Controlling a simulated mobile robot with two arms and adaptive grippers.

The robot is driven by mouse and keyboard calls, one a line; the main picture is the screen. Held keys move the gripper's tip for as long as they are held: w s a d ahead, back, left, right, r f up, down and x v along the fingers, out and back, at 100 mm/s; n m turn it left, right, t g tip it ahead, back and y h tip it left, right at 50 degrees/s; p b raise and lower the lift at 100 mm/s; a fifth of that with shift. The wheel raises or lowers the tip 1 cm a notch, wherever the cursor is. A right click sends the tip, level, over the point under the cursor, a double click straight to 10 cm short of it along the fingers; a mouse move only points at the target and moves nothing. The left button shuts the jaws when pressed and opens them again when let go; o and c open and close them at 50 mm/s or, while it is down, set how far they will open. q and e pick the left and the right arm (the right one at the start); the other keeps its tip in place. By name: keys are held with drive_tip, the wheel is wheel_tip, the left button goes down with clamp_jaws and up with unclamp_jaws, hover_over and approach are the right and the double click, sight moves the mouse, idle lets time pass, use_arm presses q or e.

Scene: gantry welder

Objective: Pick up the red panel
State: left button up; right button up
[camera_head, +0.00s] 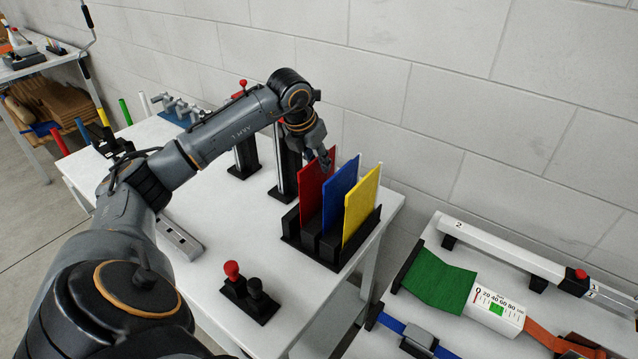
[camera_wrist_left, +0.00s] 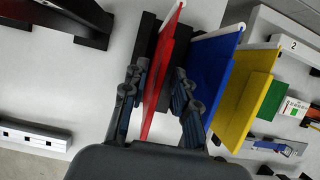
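The red panel (camera_head: 313,192) stands upright in a black slotted rack (camera_head: 312,243), leftmost of three panels, beside a blue panel (camera_head: 339,197) and a yellow panel (camera_head: 360,207). My left gripper (camera_head: 324,158) is at the upper part of the red panel, by its edge near the blue one. In the left wrist view the red panel (camera_wrist_left: 160,75) lies between the two spread fingers of my left gripper (camera_wrist_left: 158,80). Gaps show on both sides, so the fingers look open around it. The right gripper is not in view.
The blue panel stands close to my left gripper's one finger. Black posts (camera_head: 287,165) stand left of the rack. A red and a black knob (camera_head: 247,290) sit in front on the white table (camera_head: 225,225). A second table with gauges (camera_head: 495,305) is right; a block wall is behind.

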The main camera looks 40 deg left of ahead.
sight(322, 174)
use_arm(q)
drive_tip(key=shift+w+f, duration=0.3)
drive_tip(key=shift+f, duration=0.15)
drive_tip(key=shift+w+f, duration=0.1)
drive_tip(key=shift+f, duration=0.1)
drive_tip(key=p+x, duration=0.2)
drive_tip(key=x, duration=0.2)
drive_tip(key=shift+a+f, duration=0.1)
drive_tip(key=shift+f, duration=0.4)
clamp_jaws()
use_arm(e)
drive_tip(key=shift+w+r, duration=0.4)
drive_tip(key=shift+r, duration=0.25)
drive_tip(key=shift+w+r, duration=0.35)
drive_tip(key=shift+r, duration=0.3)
